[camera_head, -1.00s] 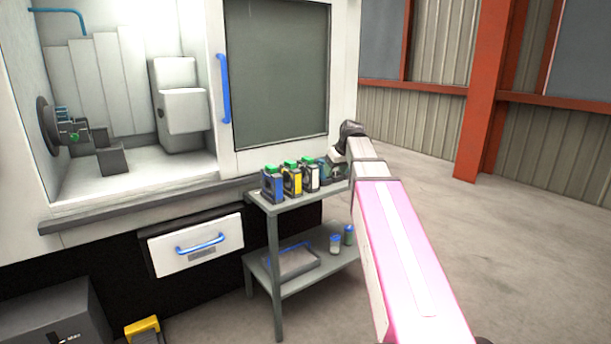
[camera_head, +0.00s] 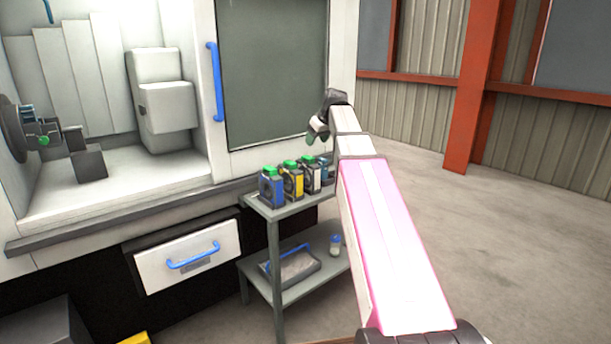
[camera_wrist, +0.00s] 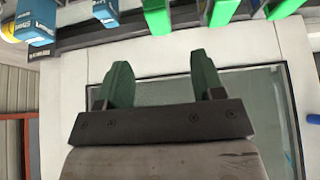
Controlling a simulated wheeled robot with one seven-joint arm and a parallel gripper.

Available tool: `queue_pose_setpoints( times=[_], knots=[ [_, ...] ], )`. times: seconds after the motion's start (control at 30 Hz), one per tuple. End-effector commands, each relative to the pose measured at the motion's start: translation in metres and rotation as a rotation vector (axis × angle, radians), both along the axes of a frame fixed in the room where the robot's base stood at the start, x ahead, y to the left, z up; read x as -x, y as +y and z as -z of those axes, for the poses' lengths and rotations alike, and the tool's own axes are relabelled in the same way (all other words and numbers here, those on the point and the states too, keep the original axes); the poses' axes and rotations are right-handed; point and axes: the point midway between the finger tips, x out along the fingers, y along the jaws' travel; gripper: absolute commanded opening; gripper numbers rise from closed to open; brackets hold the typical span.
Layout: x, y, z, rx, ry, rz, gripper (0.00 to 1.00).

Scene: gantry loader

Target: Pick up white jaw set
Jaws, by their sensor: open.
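The white jaw set (camera_head: 311,177) stands upright on the top shelf of the grey cart, with a green top and a dark front. It is third from the left in a row with a blue jaw set (camera_head: 271,188), a yellow-fronted one (camera_head: 291,182) and another blue one (camera_head: 326,169) partly hidden by my arm. My gripper (camera_head: 315,131) hangs above the right end of the row, empty and clear of the sets. In the wrist view my gripper (camera_wrist: 161,78) is open, two green fingers apart with nothing between them.
The machine's door with blue handle (camera_head: 214,82) stands close behind. The drawer (camera_head: 187,257) is at left. Open floor lies right.

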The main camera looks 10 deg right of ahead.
Motion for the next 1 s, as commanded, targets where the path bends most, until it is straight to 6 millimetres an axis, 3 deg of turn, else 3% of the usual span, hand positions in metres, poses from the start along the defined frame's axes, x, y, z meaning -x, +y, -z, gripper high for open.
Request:
queue_pose_setpoints(
  times=[0.23,0.53,0.8,1.0],
  knots=[
    [-0.016,0.009,0.030,0.000,0.002,0.000,0.62],
    [-0.025,0.013,0.047,0.001,0.001,0.000,0.62],
    [-0.042,0.021,0.077,0.001,0.002,0.000,0.62],
    [-0.044,0.023,0.082,0.001,0.000,0.000,0.62]
  ],
)
